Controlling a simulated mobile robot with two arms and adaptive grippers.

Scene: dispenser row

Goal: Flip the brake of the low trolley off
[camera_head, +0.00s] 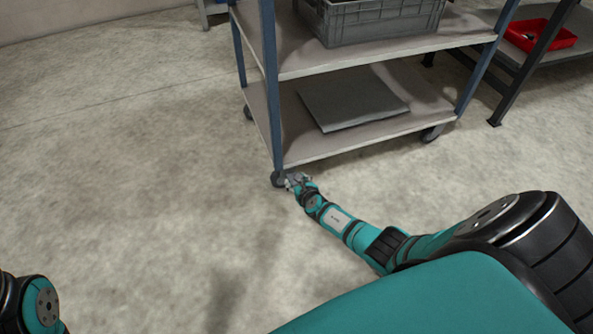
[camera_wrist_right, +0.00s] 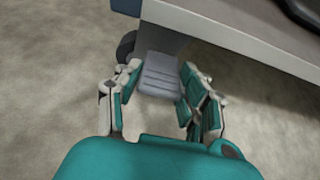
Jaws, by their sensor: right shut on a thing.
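The trolley (camera_head: 385,132) has blue-grey posts and pale shelves and stands on casters. Its near-left caster wheel (camera_head: 277,179) sits under the corner post, and the dark wheel also shows in the right wrist view (camera_wrist_right: 126,46). A grey ribbed brake pedal (camera_wrist_right: 160,74) sticks out beside that wheel. My right gripper (camera_head: 297,180) is at this corner, low over the floor. In the right wrist view its fingers (camera_wrist_right: 160,84) lie on both sides of the pedal and are shut on it. My left gripper is out of view.
A grey crate (camera_head: 375,22) stands on the upper shelf and a flat grey panel (camera_head: 352,98) lies on the lower one. A dark-framed table with a red bin (camera_head: 541,36) stands at the right. The floor to the left is clear.

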